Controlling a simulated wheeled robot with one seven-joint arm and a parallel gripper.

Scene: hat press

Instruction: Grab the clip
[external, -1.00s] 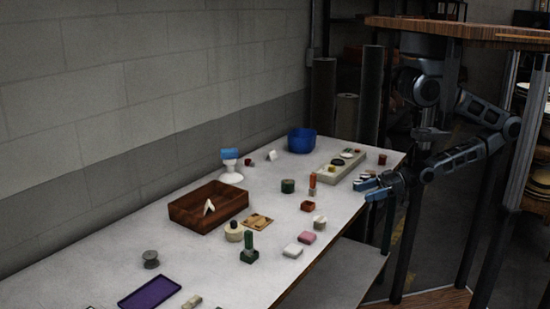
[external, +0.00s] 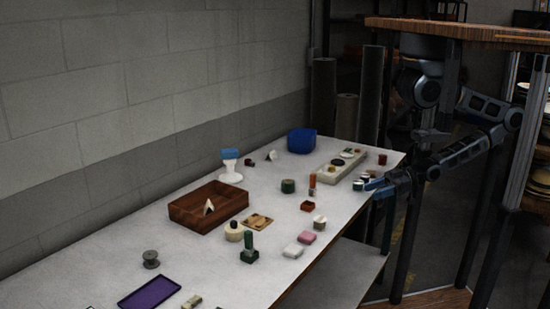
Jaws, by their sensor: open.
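I cannot tell for sure which thing is the clip. A small white folded piece (external: 209,207) stands in the brown box (external: 183,218), and a similar white piece (external: 271,156) stands near the back wall. Both are small and apart from my gripper. My gripper (external: 370,186) is at the table's right edge, far from both pieces, with its blue fingers pointing left. It is open, and nothing shows held in it. Small cylinders (external: 358,185) sit on the table just beside the fingertips.
A long grey tray (external: 336,170) with small items lies behind my gripper. A blue container (external: 301,141) and a white stand with a blue top (external: 230,167) are farther back. Several small blocks and a purple tray (external: 150,293) are toward the front.

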